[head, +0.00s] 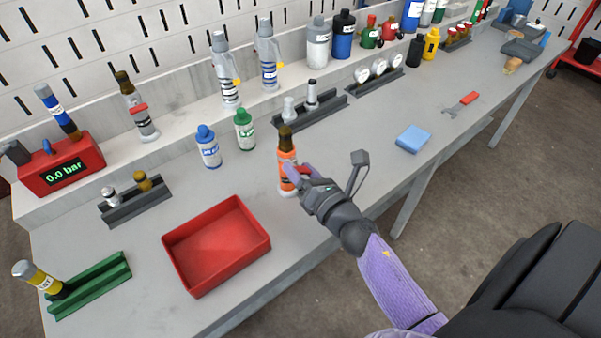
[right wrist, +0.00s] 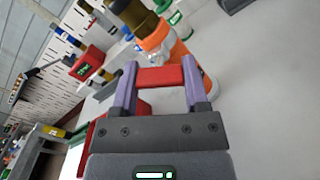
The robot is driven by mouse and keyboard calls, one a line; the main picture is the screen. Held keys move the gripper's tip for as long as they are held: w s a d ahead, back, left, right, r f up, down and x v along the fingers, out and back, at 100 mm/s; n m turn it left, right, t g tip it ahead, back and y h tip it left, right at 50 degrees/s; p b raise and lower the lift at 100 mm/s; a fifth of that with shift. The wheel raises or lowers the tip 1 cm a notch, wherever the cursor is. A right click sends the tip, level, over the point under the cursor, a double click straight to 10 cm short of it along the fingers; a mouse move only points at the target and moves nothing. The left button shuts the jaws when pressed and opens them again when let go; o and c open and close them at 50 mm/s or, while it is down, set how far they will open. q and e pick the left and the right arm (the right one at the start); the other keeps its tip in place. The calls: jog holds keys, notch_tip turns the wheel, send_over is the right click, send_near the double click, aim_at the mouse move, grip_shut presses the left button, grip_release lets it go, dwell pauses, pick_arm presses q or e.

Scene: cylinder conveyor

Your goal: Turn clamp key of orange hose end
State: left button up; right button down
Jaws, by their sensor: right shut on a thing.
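The orange hose end (head: 287,157) stands upright on the grey bench, with a brown top and a white lower band. It also shows behind the fingers in the right wrist view (right wrist: 158,36). My right gripper (head: 296,173) is at its right side. In the right wrist view, the two purple fingers of this gripper are shut on the red clamp key (right wrist: 160,77), which lies crosswise between them in front of the orange body. In the head view the fingers partly hide the key and the lower hose end. My left gripper is not in view.
A red tray (head: 217,287) stands left of the hose end. Blue and green bottles (head: 208,150) stand behind it. A dark rack (head: 322,112) with fittings is at the back. A blue sponge (head: 413,138) lies to the right, with clear bench around it.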

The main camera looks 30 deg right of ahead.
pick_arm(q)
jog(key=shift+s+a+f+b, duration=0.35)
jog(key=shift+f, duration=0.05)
pick_arm(e)
jog(key=shift+n, duration=1.2)
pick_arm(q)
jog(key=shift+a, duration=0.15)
pick_arm(e)
jog(key=shift+n, duration=0.3)
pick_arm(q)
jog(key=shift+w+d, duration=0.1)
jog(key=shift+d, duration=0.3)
pick_arm(e)
jog(key=shift+c, duration=0.4)
grip_release()
pick_arm(q)
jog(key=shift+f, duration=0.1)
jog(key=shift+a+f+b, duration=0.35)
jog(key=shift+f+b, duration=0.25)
jog(key=shift+b, duration=0.15)
pick_arm(e)
jog(key=s, duration=1)
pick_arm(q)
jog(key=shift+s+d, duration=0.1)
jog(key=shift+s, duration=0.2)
pick_arm(e)
jog(key=shift+d, duration=0.1)
